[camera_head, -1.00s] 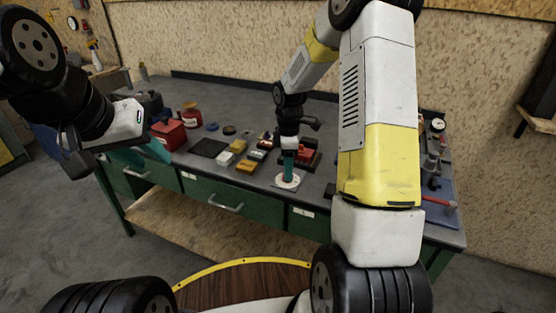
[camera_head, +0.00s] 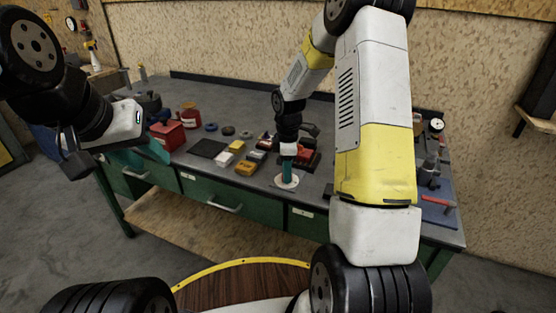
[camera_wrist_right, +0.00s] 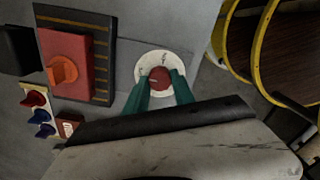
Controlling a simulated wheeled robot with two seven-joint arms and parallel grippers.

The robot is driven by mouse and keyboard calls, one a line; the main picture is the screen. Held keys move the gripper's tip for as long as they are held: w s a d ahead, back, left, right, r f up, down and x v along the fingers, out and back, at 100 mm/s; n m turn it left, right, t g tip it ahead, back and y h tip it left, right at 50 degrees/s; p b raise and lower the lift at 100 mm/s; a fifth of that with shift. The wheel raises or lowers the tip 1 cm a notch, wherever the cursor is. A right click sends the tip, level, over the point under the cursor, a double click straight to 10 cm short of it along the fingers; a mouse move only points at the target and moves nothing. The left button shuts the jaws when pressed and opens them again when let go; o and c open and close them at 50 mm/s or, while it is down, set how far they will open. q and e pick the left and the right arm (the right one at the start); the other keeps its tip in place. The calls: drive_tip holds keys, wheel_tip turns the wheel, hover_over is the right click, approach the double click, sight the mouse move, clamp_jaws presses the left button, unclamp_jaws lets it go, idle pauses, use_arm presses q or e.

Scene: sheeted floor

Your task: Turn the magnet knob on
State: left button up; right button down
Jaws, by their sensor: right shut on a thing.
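A round white dial (camera_wrist_right: 178,63) with a red knob (camera_wrist_right: 159,76) at its centre shows in the right wrist view. The dial also shows at the bench's front in the head view (camera_head: 288,181). My right gripper (camera_wrist_right: 161,86) points down over it, with its teal fingers closed on either side of the red knob. In the head view the right gripper (camera_head: 287,173) hides the knob. My left gripper (camera_head: 138,159) hangs at the left, away from the dial; its finger gap is unclear.
A red box with an orange knob (camera_wrist_right: 63,70) stands beside the dial, with small red and blue knobs (camera_wrist_right: 41,117) below it. A red-handled tool (camera_head: 436,200) lies at the bench's right.

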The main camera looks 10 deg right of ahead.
drive_tip(key=shift+m, duration=0.3)
drive_tip(key=m, duration=1.2)
drive_tip(key=shift+m, duration=0.4)
drive_tip(key=m, duration=0.4)
drive_tip(key=shift+w, duration=0.1)
drive_tip(key=shift+m, duration=0.3)
drive_tip(key=c, duration=1.1)
unclamp_jaws()
drive_tip(key=shift+o, duration=0.2)
